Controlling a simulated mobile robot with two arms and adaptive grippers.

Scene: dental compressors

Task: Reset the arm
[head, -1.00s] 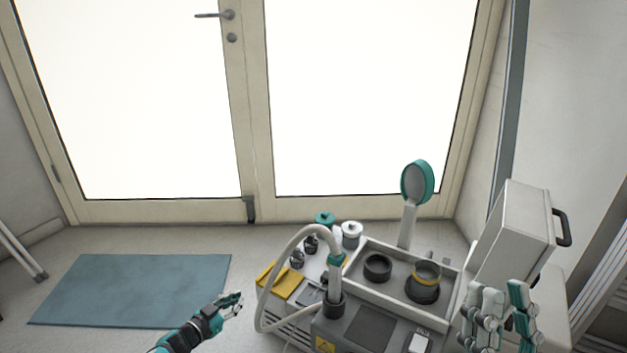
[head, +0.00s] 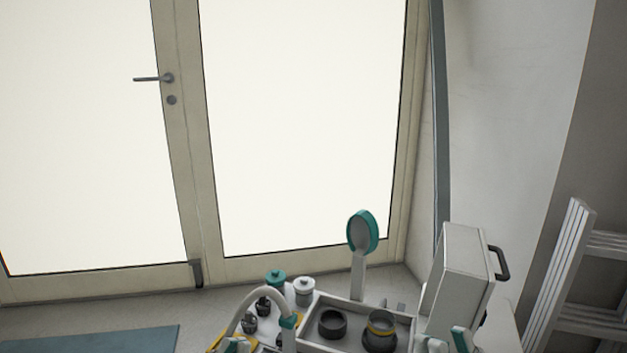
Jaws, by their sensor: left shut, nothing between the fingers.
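My right gripper (head: 449,341) shows at the bottom edge, below the white box with a black handle. Its two teal and white fingertips stand apart with nothing visible between them. Both arms and most of both grippers are cut off by the frame.
The dental compressor unit (head: 408,322) fills the bottom centre, with a hose (head: 246,300), a teal round-headed piece (head: 363,232), dark cups and capped jars. A white box (head: 459,275) stands right of it. A white rack (head: 562,275) is at far right; glazed doors are behind.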

